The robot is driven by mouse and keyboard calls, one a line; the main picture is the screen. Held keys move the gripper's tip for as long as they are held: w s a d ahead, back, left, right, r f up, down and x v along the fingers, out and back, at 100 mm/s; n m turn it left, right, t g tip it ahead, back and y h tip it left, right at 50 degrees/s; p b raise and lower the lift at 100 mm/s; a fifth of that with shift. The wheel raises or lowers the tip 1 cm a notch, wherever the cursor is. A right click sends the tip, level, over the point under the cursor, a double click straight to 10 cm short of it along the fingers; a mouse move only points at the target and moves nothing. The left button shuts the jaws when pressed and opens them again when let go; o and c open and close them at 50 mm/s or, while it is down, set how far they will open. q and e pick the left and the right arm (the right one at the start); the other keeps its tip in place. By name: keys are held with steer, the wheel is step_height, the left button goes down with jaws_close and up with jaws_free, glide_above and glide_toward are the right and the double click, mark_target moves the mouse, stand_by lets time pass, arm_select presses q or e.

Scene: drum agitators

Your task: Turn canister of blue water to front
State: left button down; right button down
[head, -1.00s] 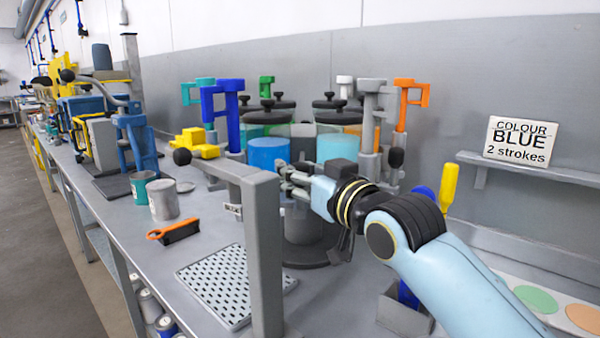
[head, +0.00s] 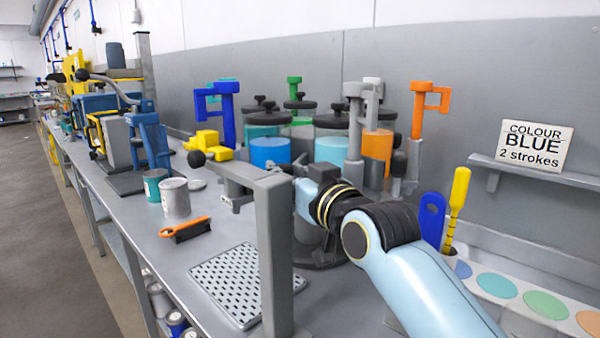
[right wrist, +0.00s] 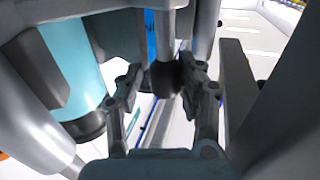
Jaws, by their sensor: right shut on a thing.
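The canister of blue water (head: 270,152) stands on a round carousel, at its left front in the head view. A light blue canister (head: 331,150) is right of it and an orange one (head: 378,145) further right. Each has a coloured or grey pump post beside it. My right gripper (head: 286,172) reaches in at the front of the carousel, partly behind a grey upright frame. In the right wrist view its fingers are shut on a dark round knob (right wrist: 165,78) below a grey rod. The light blue canister is close by on the left there. My left gripper is not in view.
The grey upright frame (head: 275,250) with a lever stands before the carousel. A sign (head: 535,145) reading "COLOUR BLUE 2 strokes" stands on the right shelf.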

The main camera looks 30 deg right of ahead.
steer(key=c, duration=1.2)
jaws_free()
steer(key=shift+d+r, duration=0.1)
steer(key=shift+o, duration=0.9)
step_height(320, 180, up, 10)
steer(key=shift+f, duration=0.1)
